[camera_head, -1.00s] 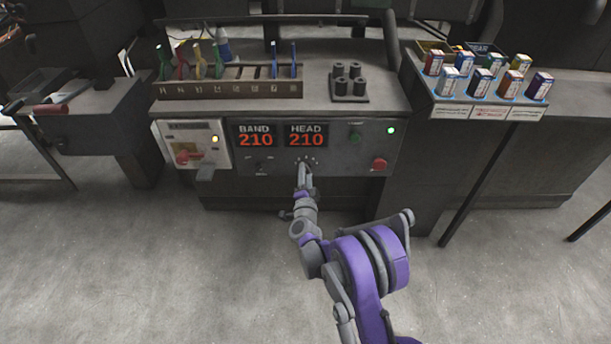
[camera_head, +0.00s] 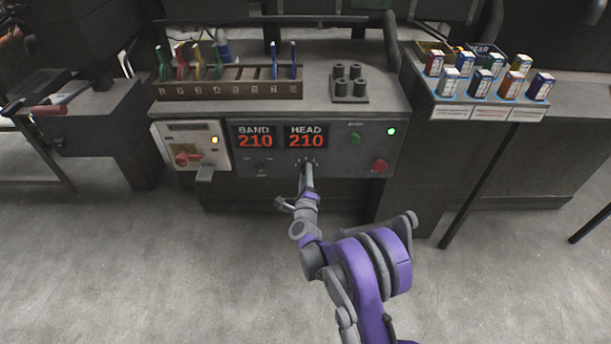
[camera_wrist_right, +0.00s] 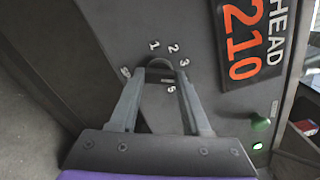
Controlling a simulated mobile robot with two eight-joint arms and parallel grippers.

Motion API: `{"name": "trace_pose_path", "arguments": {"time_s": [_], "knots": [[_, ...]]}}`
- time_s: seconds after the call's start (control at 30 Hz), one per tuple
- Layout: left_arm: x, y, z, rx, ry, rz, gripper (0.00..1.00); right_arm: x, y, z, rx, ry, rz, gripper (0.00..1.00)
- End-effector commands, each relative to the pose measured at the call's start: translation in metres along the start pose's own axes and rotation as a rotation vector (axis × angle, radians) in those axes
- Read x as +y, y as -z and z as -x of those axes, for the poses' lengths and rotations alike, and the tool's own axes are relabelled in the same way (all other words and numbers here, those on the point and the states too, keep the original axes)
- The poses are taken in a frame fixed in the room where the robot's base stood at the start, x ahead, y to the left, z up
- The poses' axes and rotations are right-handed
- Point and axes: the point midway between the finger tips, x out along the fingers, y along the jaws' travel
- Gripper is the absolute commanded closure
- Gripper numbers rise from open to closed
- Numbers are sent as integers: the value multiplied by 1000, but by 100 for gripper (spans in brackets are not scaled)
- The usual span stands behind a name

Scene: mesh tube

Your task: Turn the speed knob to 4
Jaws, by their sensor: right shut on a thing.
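The speed knob (camera_wrist_right: 160,65) is a dark round knob on the grey panel, below the red HEAD 210 display (camera_wrist_right: 243,38). Small white numerals ring it; I can make out 1, 2, 3 and 5, with another blurred mark at the left. A short white bar lies near the 5; I cannot tell which number the knob points to. My right gripper (camera_wrist_right: 158,78) is shut on the knob, one finger on each side. In the head view my right gripper (camera_head: 308,170) is seen nearly edge-on and hides the knob. My left gripper is not in view.
The BAND 210 display (camera_head: 255,136) and a small switch (camera_head: 260,168) are left of the gripper. A green button (camera_head: 355,138) and red button (camera_head: 379,166) are at the right. A red rotary handle (camera_head: 186,158) is far left. The floor in front is clear.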

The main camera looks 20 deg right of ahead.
Motion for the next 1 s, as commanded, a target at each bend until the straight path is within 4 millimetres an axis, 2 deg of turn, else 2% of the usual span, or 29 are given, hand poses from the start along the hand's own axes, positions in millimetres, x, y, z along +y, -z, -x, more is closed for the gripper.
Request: {"name": "trace_pose_path", "arguments": {"time_s": [0.4,1.0], "knots": [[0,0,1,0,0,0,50,0,0,0,0,0,-213,100],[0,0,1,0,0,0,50,0,0,0,0,0,-251,100]]}}
